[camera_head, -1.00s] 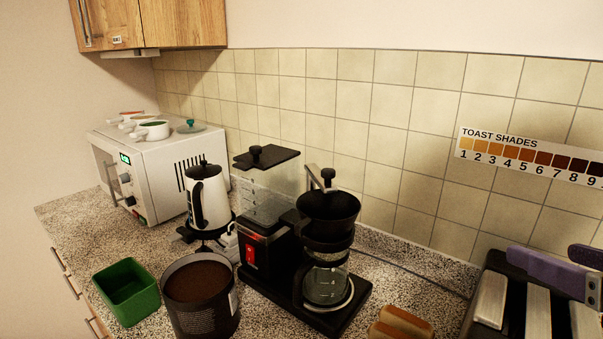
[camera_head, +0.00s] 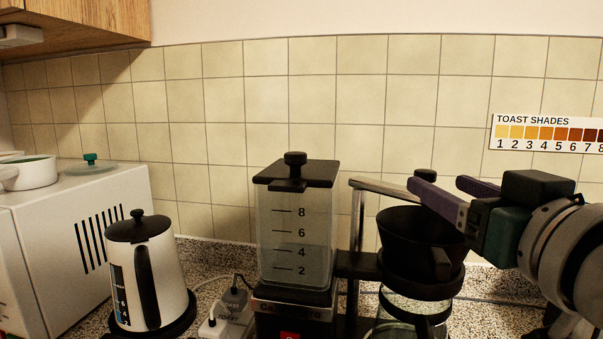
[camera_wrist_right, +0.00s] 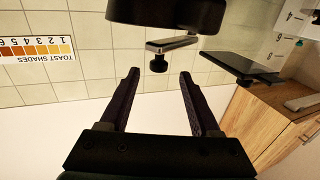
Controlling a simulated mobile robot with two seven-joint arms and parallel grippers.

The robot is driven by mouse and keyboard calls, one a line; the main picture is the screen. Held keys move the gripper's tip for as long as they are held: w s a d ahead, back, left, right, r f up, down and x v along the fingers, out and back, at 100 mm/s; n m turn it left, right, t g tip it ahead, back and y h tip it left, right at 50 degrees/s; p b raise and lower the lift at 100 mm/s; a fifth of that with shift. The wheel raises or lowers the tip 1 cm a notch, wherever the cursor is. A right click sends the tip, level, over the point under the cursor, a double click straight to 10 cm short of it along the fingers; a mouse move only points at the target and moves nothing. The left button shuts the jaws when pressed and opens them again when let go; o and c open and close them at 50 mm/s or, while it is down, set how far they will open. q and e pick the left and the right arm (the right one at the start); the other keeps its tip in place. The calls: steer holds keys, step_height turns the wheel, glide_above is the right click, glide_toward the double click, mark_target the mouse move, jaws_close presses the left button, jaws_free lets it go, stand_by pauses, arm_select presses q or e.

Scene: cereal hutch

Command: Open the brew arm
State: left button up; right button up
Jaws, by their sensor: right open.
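The coffee maker stands at the centre right of the head view, with a water tank (camera_head: 296,235) and a black filter basket (camera_head: 420,238). Its metal brew arm (camera_head: 378,187) reaches across above the basket and ends in a black knob (camera_head: 426,174). In the right wrist view the brew arm (camera_wrist_right: 172,43) and knob (camera_wrist_right: 158,64) show upside down, the knob lined up between the fingertips and a little beyond them. My right gripper (camera_head: 437,182) is open and empty, its purple fingers above the basket beside the knob; it also shows in the wrist view (camera_wrist_right: 159,76). My left gripper is out of view.
A white kettle (camera_head: 147,275) stands left of the coffee maker, near plugs (camera_head: 228,310). A white microwave (camera_head: 70,245) with a pot (camera_head: 30,173) is at far left. The tiled wall (camera_head: 220,130) is close behind. A toast chart (camera_head: 545,133) hangs at right.

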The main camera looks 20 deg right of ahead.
steer(key=x, duration=0.8)
steer(key=shift+w+d+p, duration=0.2)
steer(key=shift+w+p, duration=0.1)
steer(key=shift+p, duration=0.15)
jaws_close()
stand_by(0.9)
